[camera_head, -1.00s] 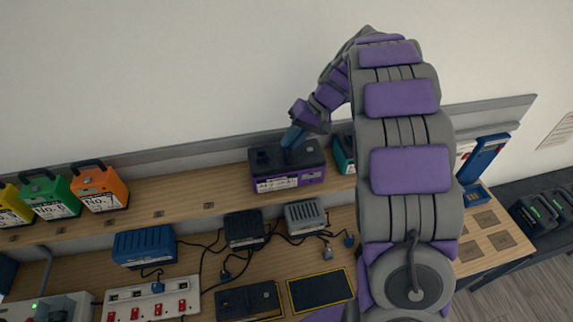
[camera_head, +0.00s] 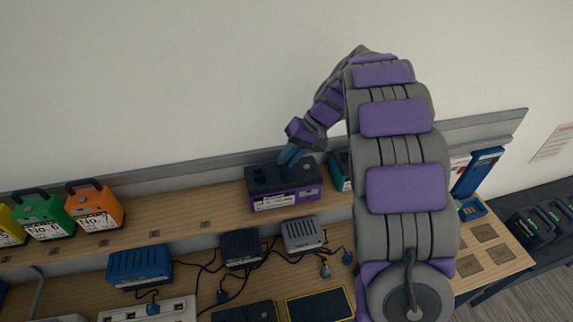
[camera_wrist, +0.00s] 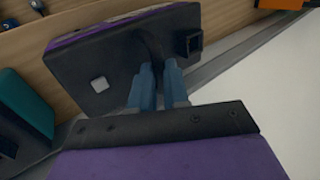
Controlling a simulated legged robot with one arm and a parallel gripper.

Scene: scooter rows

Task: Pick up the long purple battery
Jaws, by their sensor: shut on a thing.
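The long purple battery (camera_head: 287,199) is a wide block with a black top and a purple lower part carrying a white label. It is at the middle of the upper wooden shelf, and I see no clear gap under it. My gripper (camera_head: 289,156) reaches down to its top with blue fingers. In the wrist view, the battery's black top (camera_wrist: 95,65) is close beyond my gripper (camera_wrist: 160,84). The fingers are shut on a part of the battery's top, and the exact contact is mostly hidden. A strip of purple (camera_wrist: 75,38) shows on its far edge.
A teal battery (camera_head: 342,168) stands close right, partly behind my arm. Orange (camera_head: 94,206) and green (camera_head: 43,216) batteries stand left on the shelf. Chargers (camera_head: 242,248) and cables crowd the lower bench. A wall (camera_head: 170,80) rises behind.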

